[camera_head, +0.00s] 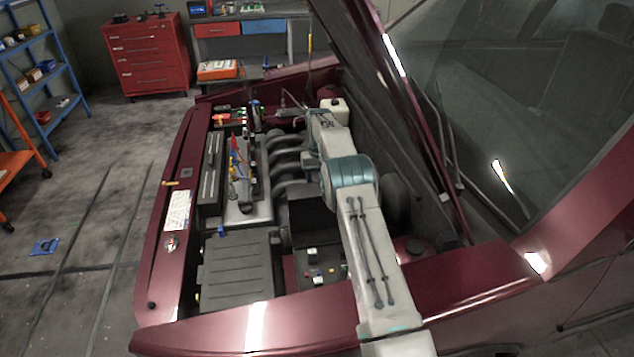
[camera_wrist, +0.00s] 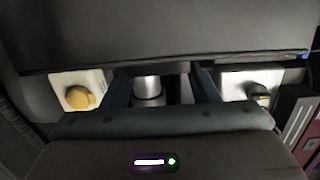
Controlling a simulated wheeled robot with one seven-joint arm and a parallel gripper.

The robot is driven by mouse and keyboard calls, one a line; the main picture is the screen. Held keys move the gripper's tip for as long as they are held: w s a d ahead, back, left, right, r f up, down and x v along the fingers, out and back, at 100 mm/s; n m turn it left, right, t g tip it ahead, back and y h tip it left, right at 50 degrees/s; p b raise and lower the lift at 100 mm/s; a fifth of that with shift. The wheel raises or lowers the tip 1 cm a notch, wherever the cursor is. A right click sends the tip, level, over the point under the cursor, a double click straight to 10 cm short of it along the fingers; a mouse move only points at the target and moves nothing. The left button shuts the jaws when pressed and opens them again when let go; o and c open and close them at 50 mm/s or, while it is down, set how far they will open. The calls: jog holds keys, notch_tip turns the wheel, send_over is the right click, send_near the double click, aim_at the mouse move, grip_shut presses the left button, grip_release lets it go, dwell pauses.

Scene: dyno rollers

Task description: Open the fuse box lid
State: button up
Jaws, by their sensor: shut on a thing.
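The fuse box (camera_head: 322,270) is in the front right part of the engine bay in the head view, beside my arm. Its relays and fuses are exposed. A dark panel (camera_head: 308,220), which looks like its lid, stands raised at the box's far side. In the wrist view the dark lid (camera_wrist: 165,35) fills the top, and its lower edge crosses the fingers. My gripper (camera_wrist: 162,88) is shut on the lid, its two fingers apart on either side of the held part. The exact contact is hidden behind the lid. My fingertips cannot be made out in the head view.
A black ribbed box (camera_head: 238,270) sits left of the fuse box. The engine (camera_head: 245,190) with its curved pipes is further back. The raised hood (camera_head: 370,60) slants above my arm, and the maroon fender (camera_head: 460,280) runs along the near side. A white reservoir (camera_head: 340,108) stands at the back.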

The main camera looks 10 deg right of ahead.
jog(key=shift+w+f+p, duration=0.3)
jog(key=shift+w+f, duration=0.1)
jog(key=shift+f, duration=0.45)
jog(key=shift+w+f, duration=0.1)
jog(key=shift+w, duration=0.1)
jog(key=o, duration=1.3)
jog(key=shift+o, duration=0.5)
jog(key=shift+w, duration=0.15)
jog(key=shift+r, duration=0.3)
